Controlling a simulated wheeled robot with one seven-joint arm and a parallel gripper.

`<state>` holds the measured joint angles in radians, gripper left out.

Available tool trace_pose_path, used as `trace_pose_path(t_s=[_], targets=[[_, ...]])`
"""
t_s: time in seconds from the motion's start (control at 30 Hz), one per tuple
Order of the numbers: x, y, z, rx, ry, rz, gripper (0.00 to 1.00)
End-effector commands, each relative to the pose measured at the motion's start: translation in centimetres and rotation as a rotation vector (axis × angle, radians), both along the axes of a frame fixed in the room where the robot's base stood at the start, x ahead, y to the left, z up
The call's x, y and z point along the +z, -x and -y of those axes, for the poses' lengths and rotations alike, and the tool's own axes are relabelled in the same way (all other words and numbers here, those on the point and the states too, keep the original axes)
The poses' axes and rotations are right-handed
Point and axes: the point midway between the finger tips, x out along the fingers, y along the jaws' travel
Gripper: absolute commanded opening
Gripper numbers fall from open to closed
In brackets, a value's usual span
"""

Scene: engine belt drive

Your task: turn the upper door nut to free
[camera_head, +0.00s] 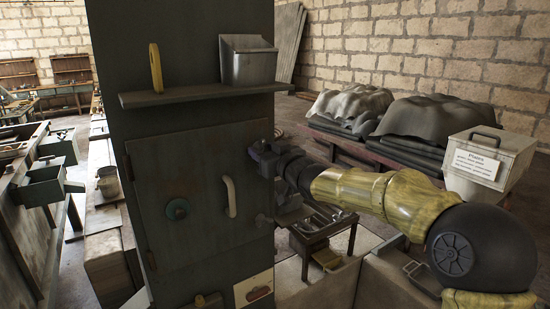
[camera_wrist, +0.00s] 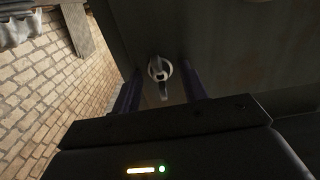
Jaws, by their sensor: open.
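The upper door nut (camera_wrist: 160,72) shows in the wrist view as a small pale metal piece with a rounded head and a tongue pointing down. It sits between my two fingers in that picture, with a gap on each side. My gripper (camera_wrist: 160,88) is open and empty; I cannot tell how deep the nut lies between the fingers. In the head view my gripper (camera_head: 262,157) is at the upper right edge of the grey cabinet door (camera_head: 190,200) and hides the upper nut. A lower dark fitting (camera_head: 264,220) shows at the same edge.
A small table (camera_head: 318,228) stands to the right, below my arm.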

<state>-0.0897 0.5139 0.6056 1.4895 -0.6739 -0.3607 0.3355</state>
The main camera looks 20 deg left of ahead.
Motion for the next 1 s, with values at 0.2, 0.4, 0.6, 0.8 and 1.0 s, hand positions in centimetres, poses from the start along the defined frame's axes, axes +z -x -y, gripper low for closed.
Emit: trace_pose_path(t_s=[0.2, 0.4, 0.6, 0.8, 1.0], targets=[[-0.1, 1.3, 1.7, -0.001, 0.001, 0.002, 0.43], [-0.1, 3.6, 4.4, -0.004, 0.003, 0.002, 0.43], [0.0, 6.0, 7.1, -0.004, 0.003, 0.004, 0.43], [0.0, 8.2, 9.7, -0.004, 0.004, 0.003, 0.43], [0.0, 10.2, 12.0, -0.003, 0.003, 0.002, 0.43]])
